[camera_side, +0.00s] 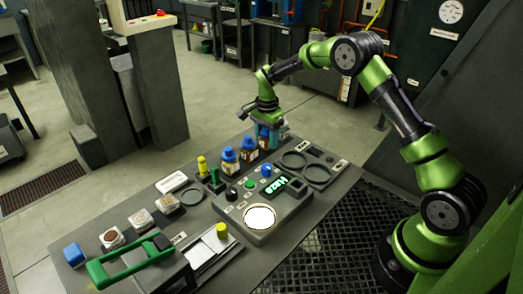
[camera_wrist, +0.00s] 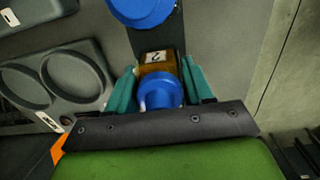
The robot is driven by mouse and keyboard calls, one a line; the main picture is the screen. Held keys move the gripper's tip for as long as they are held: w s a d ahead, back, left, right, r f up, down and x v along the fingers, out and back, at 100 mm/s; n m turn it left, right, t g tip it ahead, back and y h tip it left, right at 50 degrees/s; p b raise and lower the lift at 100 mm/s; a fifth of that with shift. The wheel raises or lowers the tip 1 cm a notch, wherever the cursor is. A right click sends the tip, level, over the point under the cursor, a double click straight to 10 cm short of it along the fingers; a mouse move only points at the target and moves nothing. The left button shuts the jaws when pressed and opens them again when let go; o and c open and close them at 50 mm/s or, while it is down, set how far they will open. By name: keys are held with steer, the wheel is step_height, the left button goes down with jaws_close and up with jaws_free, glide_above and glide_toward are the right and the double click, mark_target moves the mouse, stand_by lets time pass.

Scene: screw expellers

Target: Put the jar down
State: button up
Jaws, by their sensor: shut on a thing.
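My gripper (camera_wrist: 160,88) is shut on an amber jar (camera_wrist: 157,66) with a blue cap and a pale label. In the wrist view, teal finger pads flank the jar on both sides. In the side view, the held jar (camera_side: 264,143) is at the right end of a row of blue-capped jars, under my gripper (camera_side: 265,133). Whether its base touches the surface below, I cannot tell. Two similar jars, the middle one (camera_side: 248,150) and the left one (camera_side: 228,162), stand beside it. A neighbouring blue cap (camera_wrist: 143,8) shows at the top of the wrist view.
A console with a white round plate (camera_side: 260,217) and green display (camera_side: 288,183) stands in front of the jars. A grey panel with two round recesses (camera_side: 317,173) is to the right. Sample dishes (camera_side: 140,218) and a green-handled tool (camera_side: 122,268) lie left.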

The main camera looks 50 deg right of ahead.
steer(key=shift+f, duration=0.15)
steer(key=o, duration=1.3)
